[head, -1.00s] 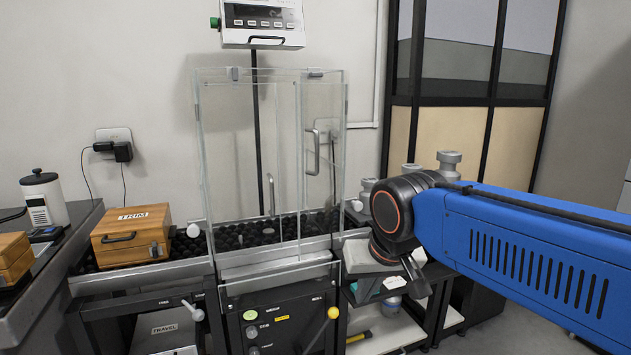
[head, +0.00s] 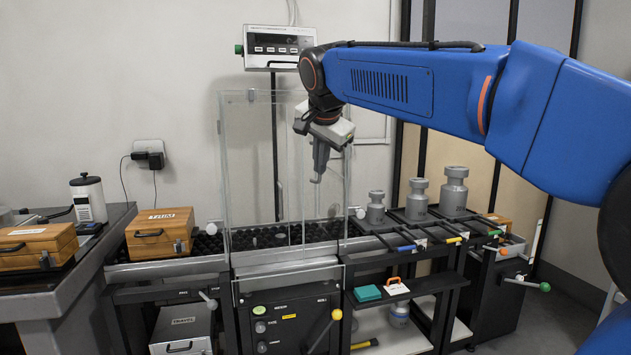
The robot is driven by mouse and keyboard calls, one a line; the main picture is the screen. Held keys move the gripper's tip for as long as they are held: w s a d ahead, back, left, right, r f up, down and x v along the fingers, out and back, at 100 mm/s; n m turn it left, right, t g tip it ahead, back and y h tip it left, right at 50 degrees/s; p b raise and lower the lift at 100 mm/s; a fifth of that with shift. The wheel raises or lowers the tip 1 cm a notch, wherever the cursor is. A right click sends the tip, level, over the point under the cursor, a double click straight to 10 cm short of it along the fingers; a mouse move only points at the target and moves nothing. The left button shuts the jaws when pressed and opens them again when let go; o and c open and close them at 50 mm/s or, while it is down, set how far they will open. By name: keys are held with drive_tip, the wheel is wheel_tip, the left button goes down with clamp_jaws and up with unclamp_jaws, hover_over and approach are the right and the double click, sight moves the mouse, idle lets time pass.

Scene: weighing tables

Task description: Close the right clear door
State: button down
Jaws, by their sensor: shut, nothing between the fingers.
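The clear-walled enclosure (head: 250,150) stands on the middle table around a bed of dark rollers. Its right clear door (head: 336,195) is at the right front, partly covered by my gripper and wrist. I cannot tell how far open it is, and its handle is hidden behind my gripper. A slim upright handle (head: 279,200) shows lower down, left of my gripper. My gripper (head: 316,179) points down, shut and empty, in front of the right part of the enclosure. I cannot tell whether it touches the door.
A display box (head: 280,48) is above the enclosure. A wooden box (head: 160,235) stands to the left. Several grey weights (head: 417,200) stand on the right. A yellow-knobbed lever (head: 336,314) sticks out below. The room in front of the enclosure looks free.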

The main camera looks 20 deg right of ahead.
sight(313, 186)
drive_tip(key=shift+w+a+f, duration=0.1)
drive_tip(key=shift+w+f, duration=1.2)
drive_tip(key=shift+w, duration=0.25)
drive_tip(key=shift+w+a+f, duration=0.15)
drive_tip(key=shift+w+f, duration=1.15)
drive_tip(key=shift+w, duration=0.2)
drive_tip(key=shift+w+a+f, duration=0.1)
drive_tip(key=shift+w+f, duration=1.2)
drive_tip(key=shift+w, duration=0.25)
